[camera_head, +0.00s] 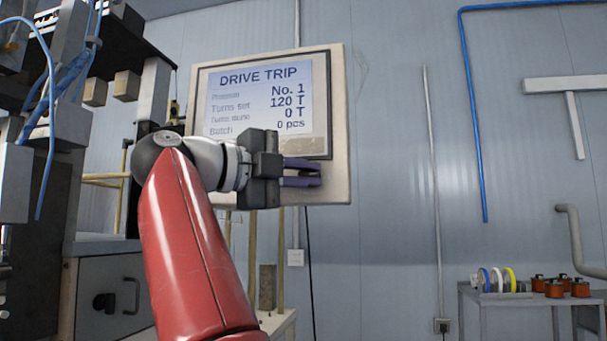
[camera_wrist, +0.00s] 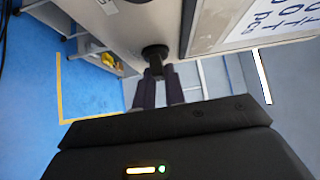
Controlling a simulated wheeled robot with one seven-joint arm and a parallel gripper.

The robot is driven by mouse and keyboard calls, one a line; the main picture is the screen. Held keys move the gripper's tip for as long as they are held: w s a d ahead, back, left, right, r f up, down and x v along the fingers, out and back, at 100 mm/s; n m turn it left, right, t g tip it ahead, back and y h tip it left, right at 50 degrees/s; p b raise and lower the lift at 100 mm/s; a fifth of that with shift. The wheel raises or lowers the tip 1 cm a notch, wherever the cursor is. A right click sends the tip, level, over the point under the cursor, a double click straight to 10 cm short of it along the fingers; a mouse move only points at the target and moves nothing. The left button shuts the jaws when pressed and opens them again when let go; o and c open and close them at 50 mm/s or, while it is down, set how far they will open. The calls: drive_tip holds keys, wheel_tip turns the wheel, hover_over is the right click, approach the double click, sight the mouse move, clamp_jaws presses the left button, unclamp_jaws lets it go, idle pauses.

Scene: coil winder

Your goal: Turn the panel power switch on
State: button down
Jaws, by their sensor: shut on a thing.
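The control panel (camera_head: 339,120) is a beige box with a lit screen (camera_head: 265,88) that reads "DRIVE TRIP", "No. 1", "120 T", "0 T" and "0 pcs". My gripper (camera_head: 316,173) is at the lower right part of the panel in the head view. In the wrist view, a black knob-like switch (camera_wrist: 154,51) stands out from the panel (camera_wrist: 128,22). My gripper (camera_wrist: 157,75) is shut on this switch, with the fingertips close to the panel. The head view does not show the switch clearly, and its on or off position cannot be told.
The winding machine (camera_head: 105,280) with blue hoses stands at the left. A bench (camera_head: 500,299) with several spools is at the lower right, against a grey wall. The space just right of the panel is open.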

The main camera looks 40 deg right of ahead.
drive_tip(key=shift+f+m+y, duration=0.1)
drive_tip(key=shift+m+y, duration=0.2)
idle(0.5)
drive_tip(key=c, duration=1.5)
unclamp_jaws()
drive_tip(key=shift+o, duration=0.2)
drive_tip(key=shift+a, duration=0.1)
